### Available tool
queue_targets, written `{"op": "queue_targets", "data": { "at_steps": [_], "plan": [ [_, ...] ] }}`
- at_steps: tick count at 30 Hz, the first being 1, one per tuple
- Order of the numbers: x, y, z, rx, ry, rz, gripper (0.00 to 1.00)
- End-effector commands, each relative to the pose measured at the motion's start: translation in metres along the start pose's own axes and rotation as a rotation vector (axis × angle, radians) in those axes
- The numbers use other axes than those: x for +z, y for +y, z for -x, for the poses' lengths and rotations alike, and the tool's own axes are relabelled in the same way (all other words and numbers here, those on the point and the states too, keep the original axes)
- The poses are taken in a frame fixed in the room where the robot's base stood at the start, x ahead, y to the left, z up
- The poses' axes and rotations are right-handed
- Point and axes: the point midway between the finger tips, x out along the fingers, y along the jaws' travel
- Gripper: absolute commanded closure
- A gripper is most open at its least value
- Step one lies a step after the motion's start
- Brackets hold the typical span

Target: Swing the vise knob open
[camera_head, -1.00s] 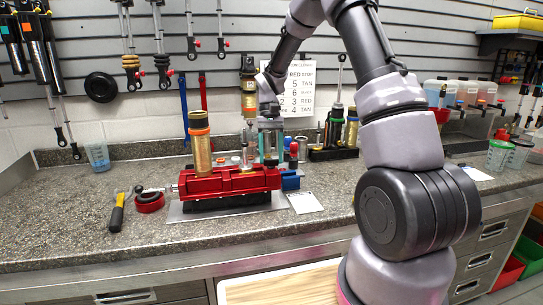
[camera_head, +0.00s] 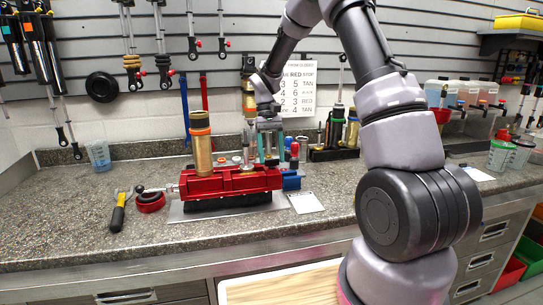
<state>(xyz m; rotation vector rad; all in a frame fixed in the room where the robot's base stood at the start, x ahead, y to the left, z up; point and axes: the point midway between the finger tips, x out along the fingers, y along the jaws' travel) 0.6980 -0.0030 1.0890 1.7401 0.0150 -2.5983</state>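The red vise (camera_head: 215,183) sits on a flat metal plate on the counter. A gold shock body with an orange band (camera_head: 201,148) stands upright in it. At the vise's left end a metal handle runs out to a small dark knob (camera_head: 139,189), close to a red ring. My gripper (camera_head: 266,148) points down behind the right part of the vise, beside an upright clear and gold shaft (camera_head: 247,140). It is well to the right of the knob and apart from it. Its fingers are small and partly overlap other items, so their opening is unclear.
A red and black ring (camera_head: 150,201) and a yellow-and-black tool (camera_head: 119,213) lie left of the vise. A blue cup (camera_head: 99,155) stands at the back left. A white card (camera_head: 305,203) lies to the right. The front left counter is clear.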

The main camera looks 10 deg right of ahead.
Motion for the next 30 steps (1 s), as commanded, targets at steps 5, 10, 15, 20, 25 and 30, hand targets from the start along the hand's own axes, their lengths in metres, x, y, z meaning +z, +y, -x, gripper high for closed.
{"op": "queue_targets", "data": {
  "at_steps": [5, 10, 15, 20, 25, 30],
  "plan": [
    [0.000, 0.000, 0.000, 0.000, -0.001, -0.001, 0.10],
    [0.000, 0.000, 0.000, -0.001, -0.001, -0.002, 0.10],
    [0.000, 0.000, 0.013, -0.001, 0.001, -0.001, 0.10],
    [-0.001, 0.000, 0.045, -0.001, 0.004, -0.001, 0.10],
    [-0.001, 0.000, 0.078, -0.001, 0.002, -0.002, 0.10],
    [-0.001, 0.000, 0.100, 0.000, 0.001, -0.001, 0.10]
  ]
}}
